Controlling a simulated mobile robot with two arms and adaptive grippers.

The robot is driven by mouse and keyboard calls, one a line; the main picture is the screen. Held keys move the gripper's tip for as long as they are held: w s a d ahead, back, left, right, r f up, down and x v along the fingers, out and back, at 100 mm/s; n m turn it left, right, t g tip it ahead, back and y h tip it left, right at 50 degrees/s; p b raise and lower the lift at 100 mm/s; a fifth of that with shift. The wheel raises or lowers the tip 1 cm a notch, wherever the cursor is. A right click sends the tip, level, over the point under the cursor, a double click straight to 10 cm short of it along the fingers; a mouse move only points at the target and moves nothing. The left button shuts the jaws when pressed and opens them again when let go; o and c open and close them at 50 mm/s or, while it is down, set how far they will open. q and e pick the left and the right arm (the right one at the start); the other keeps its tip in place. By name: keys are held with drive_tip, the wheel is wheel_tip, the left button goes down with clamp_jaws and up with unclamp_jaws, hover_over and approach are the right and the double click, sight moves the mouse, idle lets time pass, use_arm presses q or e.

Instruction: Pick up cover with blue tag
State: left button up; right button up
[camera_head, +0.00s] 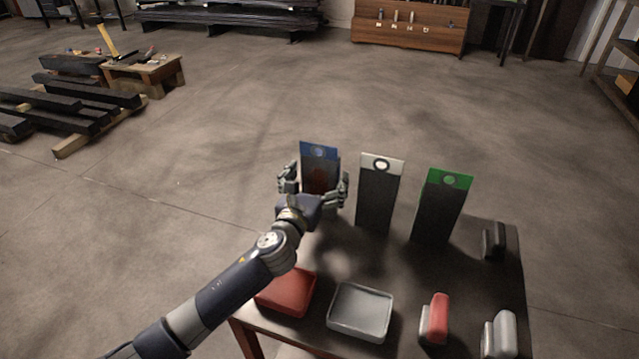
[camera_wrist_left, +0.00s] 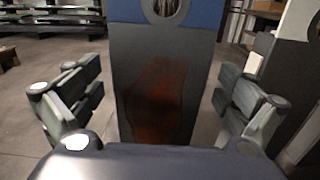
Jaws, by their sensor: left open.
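The cover with the blue tag (camera_head: 319,152) stands upright at the back left of the table. It is a dark panel with a blue top and a round mark. In the left wrist view the same cover (camera_wrist_left: 160,80) fills the middle, with a reddish patch on its dark face. My left gripper (camera_head: 314,180) is open, with one finger on each side of this cover. In the left wrist view the fingers of my left gripper (camera_wrist_left: 160,95) show gaps to both sides of the panel. My right gripper is not in view.
A white-tagged cover (camera_head: 376,200) and a green-tagged cover (camera_head: 438,210) stand to the right. On the dark table (camera_head: 400,265) are a red tray (camera_head: 288,292), a grey tray (camera_head: 360,312), a red-and-grey piece (camera_head: 434,318), a grey piece (camera_head: 499,336) and a black piece (camera_head: 494,242).

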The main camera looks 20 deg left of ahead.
use_arm(q)
drive_tip(key=shift+w, duration=0.45)
drive_tip(key=shift+s, duration=0.1)
drive_tip(key=shift+c, duration=0.3)
drive_tip(key=c, duration=1.3)
drive_tip(key=shift+r, duration=0.1)
drive_tip(key=c, duration=0.3)
